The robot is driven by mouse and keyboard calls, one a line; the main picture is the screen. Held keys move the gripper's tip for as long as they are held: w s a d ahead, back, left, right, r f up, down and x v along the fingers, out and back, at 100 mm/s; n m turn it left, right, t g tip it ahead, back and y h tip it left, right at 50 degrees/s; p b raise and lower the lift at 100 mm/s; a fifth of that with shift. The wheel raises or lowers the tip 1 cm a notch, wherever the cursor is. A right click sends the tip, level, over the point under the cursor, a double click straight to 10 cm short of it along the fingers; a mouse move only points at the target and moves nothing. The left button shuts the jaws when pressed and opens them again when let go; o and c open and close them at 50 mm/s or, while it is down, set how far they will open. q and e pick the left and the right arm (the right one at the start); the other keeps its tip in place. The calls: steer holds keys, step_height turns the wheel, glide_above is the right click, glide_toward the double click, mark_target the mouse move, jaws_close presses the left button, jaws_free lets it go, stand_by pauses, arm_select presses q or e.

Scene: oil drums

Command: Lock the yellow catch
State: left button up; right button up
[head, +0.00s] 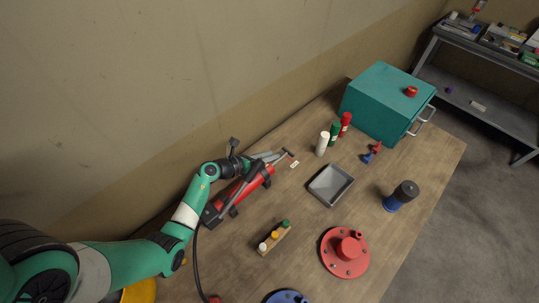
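My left arm reaches in from the left, over the table. Its gripper (272,158) is near the far end of a red tool with black fittings (247,188), close to the wall-side edge. The grey fingers are small here, and I cannot tell whether they are open or shut, or whether they touch the tool. A yellow round part (141,291) shows at the bottom left, mostly hidden behind my arm and cut off by the frame edge. I cannot make out a yellow catch on it. My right gripper is not in view.
The wooden table (290,195) holds a grey tray (331,184), a red flanged lid (345,252), a blue lid (286,297), a dark blue cylinder (401,196), a teal box (387,102) and several small bottles. A wall runs along its back-left side.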

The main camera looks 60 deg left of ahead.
arm_select(q)
steer(key=p+v, duration=0.2)
steer(key=v, duration=0.9)
steer(key=shift+s, duration=0.1)
